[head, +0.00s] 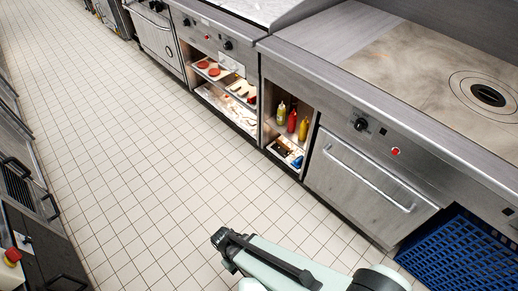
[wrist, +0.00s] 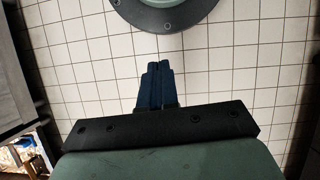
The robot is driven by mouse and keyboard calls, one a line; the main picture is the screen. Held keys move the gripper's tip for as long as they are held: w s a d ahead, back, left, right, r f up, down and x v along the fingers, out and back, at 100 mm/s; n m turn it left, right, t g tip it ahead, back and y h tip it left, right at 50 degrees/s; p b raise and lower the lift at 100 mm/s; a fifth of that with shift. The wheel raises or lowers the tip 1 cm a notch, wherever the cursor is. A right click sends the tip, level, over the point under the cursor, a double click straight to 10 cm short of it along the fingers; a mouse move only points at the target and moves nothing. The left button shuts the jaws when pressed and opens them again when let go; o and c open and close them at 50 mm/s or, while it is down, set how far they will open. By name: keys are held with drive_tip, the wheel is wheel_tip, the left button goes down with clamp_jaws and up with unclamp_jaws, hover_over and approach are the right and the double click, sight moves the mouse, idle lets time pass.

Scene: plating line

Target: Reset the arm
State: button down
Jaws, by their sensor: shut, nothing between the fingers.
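My gripper is in the wrist view (wrist: 160,68), where its two dark blue fingers lie together with nothing between them. Tiled floor (wrist: 75,60) shows around and beyond the fingers. A round dark and pale green part of my own body shows at the top of the wrist view, close beyond the fingertips. In the head view my pale green arm is at the bottom middle, over the floor and apart from the counters.
A steel counter line runs along the right, with an oven door (head: 365,180), a round burner (head: 487,95) and a shelf of sauce bottles (head: 291,122). Food trays (head: 212,72) sit on another shelf. A blue crate (head: 465,258) is at lower right. The tiled floor (head: 130,140) is clear.

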drive_tip(key=d+f+m+g+y, duration=0.2)
drive_tip(key=d+m, duration=0.7)
drive_tip(key=d, duration=1.4)
drive_tip(key=shift+s+d+m+g+y, duration=0.25)
drive_tip(key=shift+m+g+y, duration=0.15)
drive_tip(key=shift+g+y, duration=0.45)
drive_tip(key=shift+f, duration=0.1)
